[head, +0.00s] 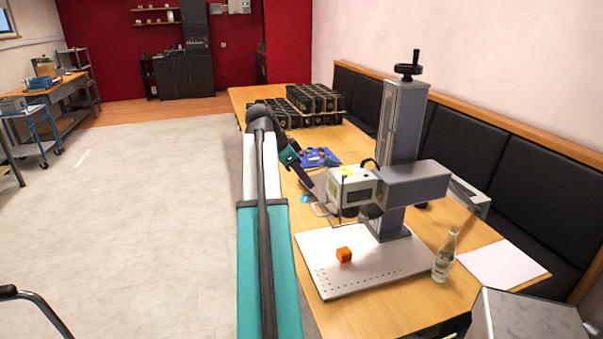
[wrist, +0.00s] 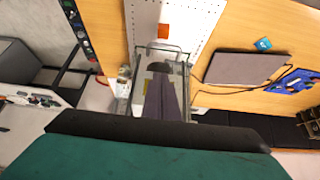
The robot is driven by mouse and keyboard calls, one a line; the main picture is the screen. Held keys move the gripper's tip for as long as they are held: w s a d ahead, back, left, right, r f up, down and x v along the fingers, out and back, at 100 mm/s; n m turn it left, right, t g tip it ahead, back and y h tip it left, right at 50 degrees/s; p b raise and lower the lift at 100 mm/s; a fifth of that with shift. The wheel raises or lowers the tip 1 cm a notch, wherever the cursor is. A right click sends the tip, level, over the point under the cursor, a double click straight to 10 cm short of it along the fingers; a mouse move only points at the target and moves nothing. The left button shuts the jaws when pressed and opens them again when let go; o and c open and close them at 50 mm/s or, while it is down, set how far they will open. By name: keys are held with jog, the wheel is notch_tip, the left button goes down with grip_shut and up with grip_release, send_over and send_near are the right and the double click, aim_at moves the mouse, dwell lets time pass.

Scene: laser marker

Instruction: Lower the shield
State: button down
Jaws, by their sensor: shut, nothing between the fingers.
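The laser marker's head (head: 352,188) is a pale box with a yellow label, held over the white perforated baseplate (head: 330,277). The shield (head: 322,210) shows as a thin, clear frame with a wire handle at the head's left side, above the plate. The wrist view also shows the shield's frame (wrist: 161,47) around the head. My gripper (head: 304,178) is dark, shut and empty, close to the head's upper left. Its fingertips are small in the head view, and I cannot tell whether they touch the shield.
An orange cube (head: 344,255) sits on the baseplate. The marker's grey column (head: 401,125) stands behind the head. A laptop (wrist: 243,67) and blue mat (wrist: 291,83) are nearby. Black crates (head: 312,102) stand at the back.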

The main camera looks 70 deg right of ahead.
jog(key=p+x, duration=0.1)
jog(key=x, duration=0.4)
jog(key=shift+s+f+p, duration=0.1)
jog(key=shift+f+p, duration=0.2)
jog(key=shift+f, duration=0.05)
jog(key=f, duration=0.2)
jog(key=f+p, duration=0.1)
jog(key=shift+w+a+f, duration=0.15)
jog(key=shift+w+f, duration=0.15)
jog(key=shift+w, duration=0.05)
notch_tip(320, 180, down, 18)
jog(key=b, duration=1)
jog(key=shift+a+f, duration=0.15)
jog(key=shift+f, duration=0.05)
